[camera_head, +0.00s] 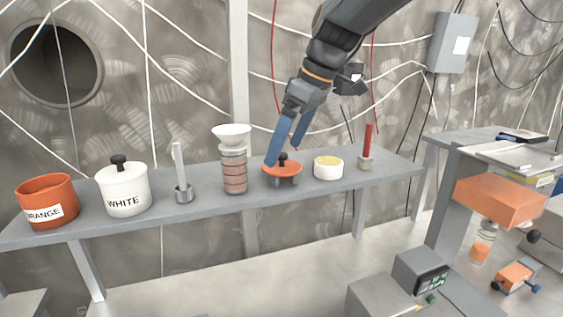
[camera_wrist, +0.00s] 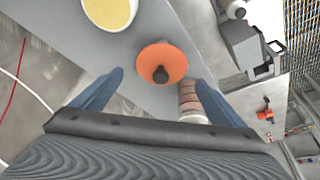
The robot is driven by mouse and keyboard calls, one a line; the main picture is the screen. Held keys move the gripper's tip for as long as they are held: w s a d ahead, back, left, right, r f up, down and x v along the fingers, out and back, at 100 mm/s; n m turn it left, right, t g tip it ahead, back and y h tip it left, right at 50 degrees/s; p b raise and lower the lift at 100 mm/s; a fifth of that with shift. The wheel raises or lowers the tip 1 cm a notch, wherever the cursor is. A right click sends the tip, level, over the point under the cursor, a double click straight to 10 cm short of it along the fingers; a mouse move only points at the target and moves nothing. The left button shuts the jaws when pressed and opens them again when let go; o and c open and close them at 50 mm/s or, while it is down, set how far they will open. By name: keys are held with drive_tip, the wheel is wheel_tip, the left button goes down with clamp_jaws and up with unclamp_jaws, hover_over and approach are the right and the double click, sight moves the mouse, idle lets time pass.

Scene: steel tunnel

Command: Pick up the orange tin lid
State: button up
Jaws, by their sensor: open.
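My gripper (camera_head: 287,155) is open, with two blue fingers pointing down just above the lid. In the wrist view my gripper (camera_wrist: 158,80) has its fingers spread to either side of the lid, with nothing between them. The orange tin (camera_head: 46,202) stands without a lid at the shelf's left end.
On the shelf stand a white lidded tin (camera_head: 123,190), a metal scoop (camera_head: 182,175), a layered jar with a funnel (camera_head: 234,168), a white tub with yellow contents (camera_head: 328,168) and a red-handled tool (camera_head: 367,148). A grey bench (camera_head: 470,140) stands at right.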

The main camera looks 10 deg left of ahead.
sight(282, 154)
drive_tip(key=shift+p+x, duration=0.6)
drive_tip(key=shift+x, duration=1.1)
drive_tip(key=c, duration=1.1)
